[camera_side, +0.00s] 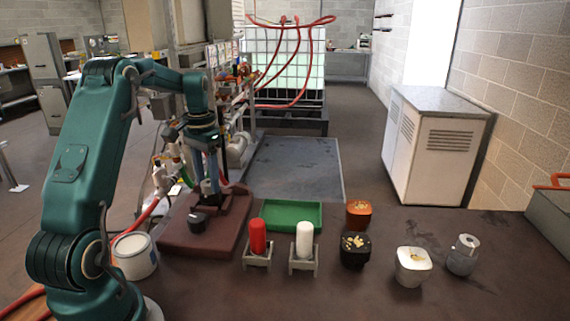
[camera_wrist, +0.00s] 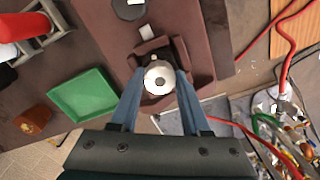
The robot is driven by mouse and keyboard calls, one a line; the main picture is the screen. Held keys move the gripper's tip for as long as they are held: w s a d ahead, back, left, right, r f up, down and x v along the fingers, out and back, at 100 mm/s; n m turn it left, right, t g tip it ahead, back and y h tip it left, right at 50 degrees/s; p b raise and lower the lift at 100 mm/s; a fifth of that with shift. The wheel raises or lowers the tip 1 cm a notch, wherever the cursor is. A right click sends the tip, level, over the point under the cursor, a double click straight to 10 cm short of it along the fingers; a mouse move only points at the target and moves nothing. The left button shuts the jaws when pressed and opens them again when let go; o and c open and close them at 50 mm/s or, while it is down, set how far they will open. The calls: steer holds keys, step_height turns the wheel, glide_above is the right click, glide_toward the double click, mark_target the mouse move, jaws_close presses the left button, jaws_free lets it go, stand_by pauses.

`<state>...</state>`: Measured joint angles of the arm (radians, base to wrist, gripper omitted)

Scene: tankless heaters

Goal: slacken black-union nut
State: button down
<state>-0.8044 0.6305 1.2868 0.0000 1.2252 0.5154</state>
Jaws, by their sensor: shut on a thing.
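A green tray (camera_side: 293,230) is right of the board. A red cylinder (camera_side: 258,236) and a white one (camera_side: 304,242) stand in grey holders. Orange (camera_side: 359,213), black (camera_side: 354,262) and white (camera_side: 412,280) pots are further right. Pipes and hoses (camera_wrist: 285,145) crowd one side.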

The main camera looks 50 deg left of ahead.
mark_target(209, 182)
steer(key=n, duration=0.7)
steer(key=shift+w, duration=0.1)
stand_by(0.5)
steer(key=shift+c, duration=1.8)
jaws_free()
steer(key=shift+r, duration=2.6)
